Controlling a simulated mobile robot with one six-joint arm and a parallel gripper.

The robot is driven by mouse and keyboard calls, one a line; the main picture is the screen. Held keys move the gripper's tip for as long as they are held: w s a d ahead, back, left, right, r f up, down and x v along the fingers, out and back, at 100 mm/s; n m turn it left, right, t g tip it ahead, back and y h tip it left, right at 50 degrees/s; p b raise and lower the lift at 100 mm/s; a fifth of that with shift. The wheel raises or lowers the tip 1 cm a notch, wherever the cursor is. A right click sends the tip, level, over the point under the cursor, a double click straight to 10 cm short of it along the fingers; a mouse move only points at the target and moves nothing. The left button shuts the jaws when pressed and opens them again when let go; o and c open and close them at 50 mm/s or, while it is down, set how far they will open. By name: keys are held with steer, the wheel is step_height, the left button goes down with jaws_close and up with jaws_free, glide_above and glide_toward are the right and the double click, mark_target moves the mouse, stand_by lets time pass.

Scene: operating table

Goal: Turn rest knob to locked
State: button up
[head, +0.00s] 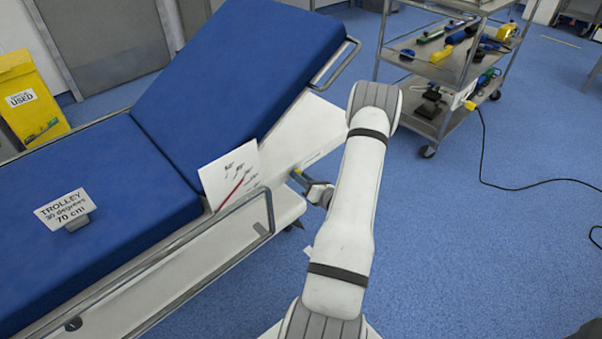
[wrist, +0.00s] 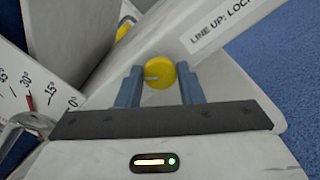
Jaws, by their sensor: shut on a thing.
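The rest knob (wrist: 160,72) is a round yellow knob with a short pale mark pointing left in the wrist view. My gripper (wrist: 159,70) has its two blue fingers on either side of the knob and is shut on it. In the head view my gripper (head: 300,178) reaches the side of the trolley's raised backrest (head: 240,65), and my arm stands to its right. A white label (wrist: 222,28) reading "LINE UP: LOC" lies right of the knob, its end cut off. The angle scale (wrist: 38,92) with a red pointer is at the left.
The blue trolley bed (head: 100,180) fills the left, with a metal side rail (head: 190,240) and a sign (head: 66,208). A tool cart (head: 445,75) stands at the back right, its cable on the floor. A yellow bin (head: 28,85) is far left. Floor at right is mostly clear.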

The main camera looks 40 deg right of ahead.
steer(key=m+p, duration=0.2)
steer(key=m, duration=0.3)
steer(key=m+p, duration=0.3)
steer(key=m, duration=0.2)
steer(key=shift+d+f, duration=0.1)
steer(key=shift+d, duration=0.1)
steer(key=shift+m+p, duration=0.3)
steer(key=shift+m, duration=0.2)
steer(key=o, duration=1)
steer(key=shift+c, duration=0.2)
steer(key=shift+s, duration=0.1)
steer(key=s+p, duration=0.1)
steer(key=s, duration=0.6)
steer(key=shift+s+d, duration=0.25)
steer(key=shift+s, duration=0.05)
